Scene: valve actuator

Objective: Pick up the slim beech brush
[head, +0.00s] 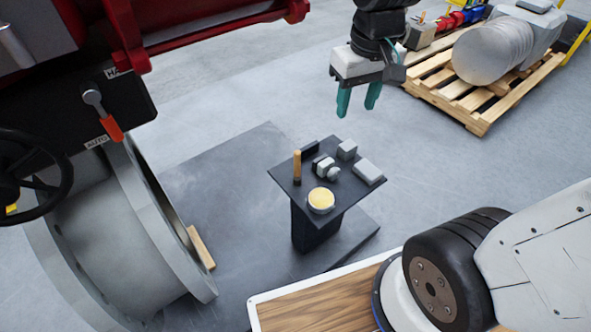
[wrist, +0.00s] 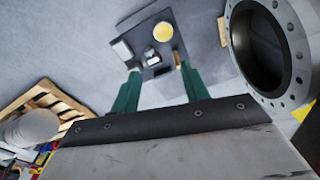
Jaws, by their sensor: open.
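The slim beech brush (head: 297,165) stands upright near the left edge of the small dark table (head: 350,198), with a light wooden handle and a dark lower end. In the wrist view, the brush (wrist: 177,58) shows as a small tan shape beside the tip of the right finger. My gripper (head: 357,108) is open and empty, with teal fingers pointing down. It is above and behind the table, well apart from the brush. In the wrist view, my gripper (wrist: 158,68) has the table between and beyond its fingers.
A round tin with yellow contents (head: 321,200) stands near the brush. Several grey blocks (head: 347,150) share the tabletop. A large flanged pipe (head: 125,230) and red valve body are at left. A loaded pallet (head: 480,120) is at the back right. Floor between is clear.

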